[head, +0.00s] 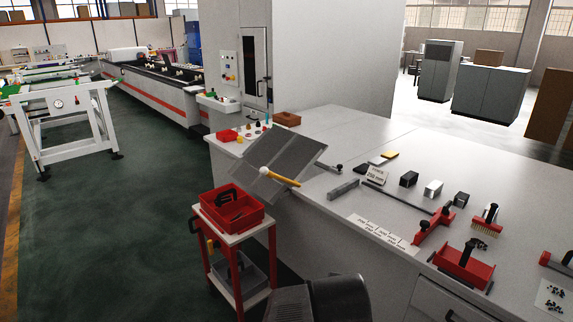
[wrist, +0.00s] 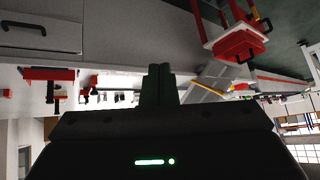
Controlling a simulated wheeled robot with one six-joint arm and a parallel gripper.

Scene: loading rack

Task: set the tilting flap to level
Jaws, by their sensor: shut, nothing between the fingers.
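The tilting flap (head: 287,150) is a grey panel at the left end of the long workbench in the head view. It is tilted, sloping down toward the red cart on the left. A yellow handle (head: 283,179) with a pale round end lies across its lower part. In the wrist view, the flap (wrist: 217,72) and its yellow handle (wrist: 208,89) show right of my fingers, apart from them. My gripper (wrist: 159,68) is shut and empty, pointing over the bench side. In the head view, a dark part of my arm shows at the bottom edge; the fingertips cannot be made out there.
A red and white cart (head: 236,238) carrying a red bin (head: 262,205) stands just below the flap. The workbench (head: 330,135) holds blocks, a brush and red tools toward the right. The green floor at left is open.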

